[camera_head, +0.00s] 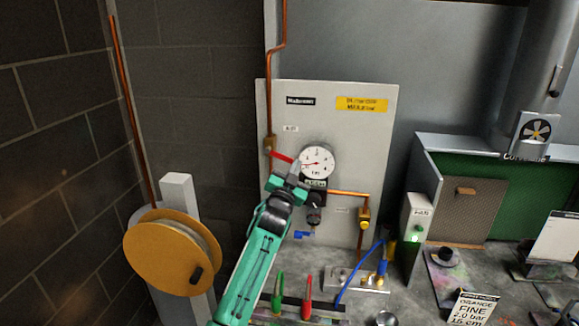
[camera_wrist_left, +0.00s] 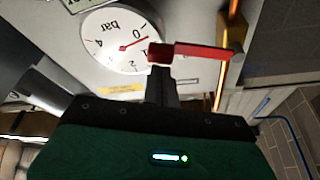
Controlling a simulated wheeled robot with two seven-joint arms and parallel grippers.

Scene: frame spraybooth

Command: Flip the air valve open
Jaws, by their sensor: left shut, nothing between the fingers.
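The air valve's red lever (camera_head: 281,157) sticks out to the right and slightly downward from a brass body (camera_head: 269,143) on the copper pipe, left of the gauge. In the left wrist view the lever (camera_wrist_left: 203,51) lies across the picture, with its free end just beyond the fingertips. My left gripper (camera_head: 289,171) is shut and empty, just below the lever's free end. Its dark fingers also show in the left wrist view (camera_wrist_left: 161,82). I cannot tell whether they touch the lever. My right gripper is not in view.
A round white gauge (camera_head: 317,161) sits close right of the lever; its needle points near 0. A dark regulator (camera_head: 314,214) and a blue lever (camera_head: 303,234) lie below. An orange reel (camera_head: 165,252) stands left.

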